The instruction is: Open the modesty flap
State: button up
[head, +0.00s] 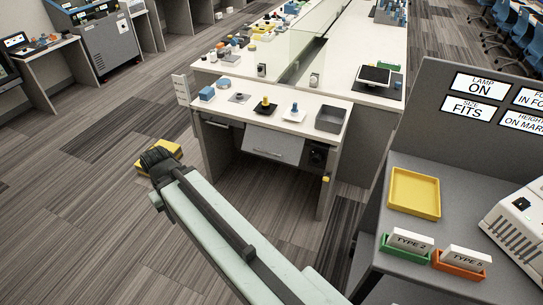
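A pale grey panel (285,142), which looks like the modesty flap, hangs under the front edge of a white desk (222,106) in the head view. A thin bar-like handle (267,153) runs along its lower part. The panel's bottom edge seems to stand a little forward, but its exact angle is hard to tell. My arm reaches up from the bottom of the view. The dark end of my gripper (158,161) is left of the desk and apart from the panel. Its fingers cannot be made out.
A yellow object (167,152) lies on the floor behind my gripper. A grey workstation with a yellow tray (414,192) stands close on the right. The desk's side panel (330,182) stands right of the flap. Carpet before the flap is clear.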

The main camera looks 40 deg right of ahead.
aim_at(283, 147)
jog(key=z, duration=0.25)
jog(key=i, duration=1)
